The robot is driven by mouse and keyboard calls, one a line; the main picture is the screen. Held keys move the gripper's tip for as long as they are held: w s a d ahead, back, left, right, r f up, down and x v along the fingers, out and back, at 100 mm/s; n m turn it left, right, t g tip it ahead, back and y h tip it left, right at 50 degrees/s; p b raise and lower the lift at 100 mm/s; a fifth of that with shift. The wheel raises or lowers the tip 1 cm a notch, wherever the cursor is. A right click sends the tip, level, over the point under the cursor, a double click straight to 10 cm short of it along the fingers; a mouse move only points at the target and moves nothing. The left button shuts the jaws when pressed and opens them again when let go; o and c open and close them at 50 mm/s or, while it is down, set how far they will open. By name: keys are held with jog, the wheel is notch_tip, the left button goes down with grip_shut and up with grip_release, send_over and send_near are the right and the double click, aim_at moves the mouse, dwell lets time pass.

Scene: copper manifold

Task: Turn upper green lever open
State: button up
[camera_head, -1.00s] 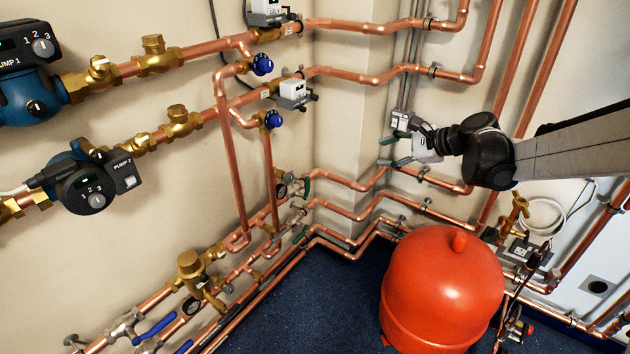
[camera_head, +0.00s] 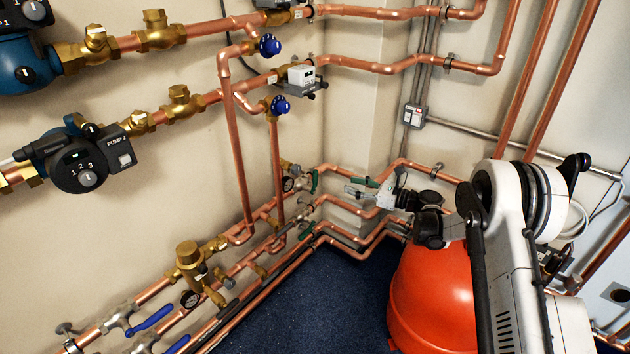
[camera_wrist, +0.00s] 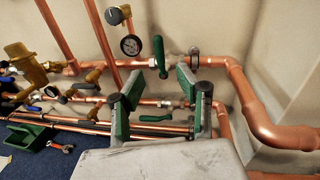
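The upper green lever (camera_head: 314,181) sits on the upper of the low copper pipes near the wall corner. In the wrist view the same lever (camera_wrist: 159,54) stands roughly upright, across its pipe. My gripper (camera_head: 358,187) is to the right of the lever in the head view, apart from it. In the wrist view my gripper (camera_wrist: 158,84) is open, with green-padded fingers spread wide and nothing between them. The lever lies beyond the fingertips, between them in the picture. A lower green lever (camera_head: 306,230) is on a pipe below.
A red tank (camera_head: 432,290) stands beneath my arm. A pressure gauge (camera_wrist: 131,45) is left of the upper lever. Copper pipes run close below and to the right. A green tray (camera_wrist: 25,135) lies on the blue floor.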

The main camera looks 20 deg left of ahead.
aim_at(315, 177)
jog(key=a+b, duration=0.1)
jog(key=a, duration=0.3)
jog(key=w+a+f+b, duration=0.1)
jog(key=a, duration=0.4)
jog(key=a+b, duration=0.2)
jog(key=a, duration=0.3)
jog(key=shift+w+f, duration=0.15)
jog(key=shift+w, duration=0.2)
jog(key=shift+c, duration=0.4)
grip_shut()
